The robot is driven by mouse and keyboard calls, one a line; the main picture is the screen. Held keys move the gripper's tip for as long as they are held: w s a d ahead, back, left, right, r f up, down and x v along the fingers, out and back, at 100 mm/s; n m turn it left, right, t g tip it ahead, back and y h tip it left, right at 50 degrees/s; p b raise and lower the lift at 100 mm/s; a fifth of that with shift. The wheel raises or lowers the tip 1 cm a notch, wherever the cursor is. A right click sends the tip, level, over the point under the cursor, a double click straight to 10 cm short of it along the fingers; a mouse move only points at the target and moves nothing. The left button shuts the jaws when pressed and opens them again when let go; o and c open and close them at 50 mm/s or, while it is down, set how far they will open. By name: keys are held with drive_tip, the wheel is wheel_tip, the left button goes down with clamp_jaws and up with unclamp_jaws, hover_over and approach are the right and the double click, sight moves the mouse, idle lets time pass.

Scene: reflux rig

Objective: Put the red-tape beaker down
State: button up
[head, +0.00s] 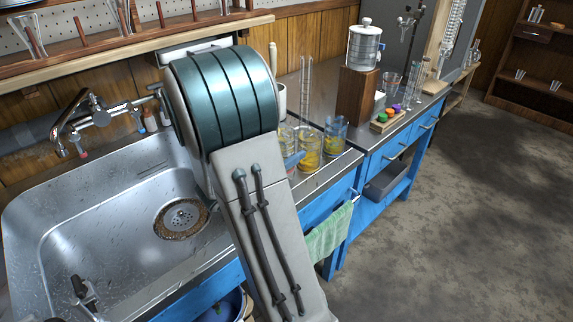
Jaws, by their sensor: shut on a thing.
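My gripper is not visible; the large teal and grey joint of my arm fills the middle of the head view and hides what lies behind it. No red tape can be made out on any beaker, so I cannot identify the red-tape beaker. Several glass beakers stand close together on the steel counter just right of my arm. One beaker (309,151) has yellowish contents, and another beaker (336,133) shows blue on it. A further beaker (286,138) is partly covered by my arm.
A steel sink (85,225) with a tap (80,112) lies left. Tall glass tubes (306,80) stand behind the beakers. A wooden block (356,95) carries a clear vessel (365,45). Colored stoppers (388,113) sit in a wooden tray farther right. A green towel (328,235) hangs at the front.

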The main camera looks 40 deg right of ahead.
drive_tip(key=shift+f+b, duration=0.8)
drive_tip(key=shift+f, duration=0.5)
drive_tip(key=shift+f, duration=0.1)
drive_tip(key=o, duration=1.1)
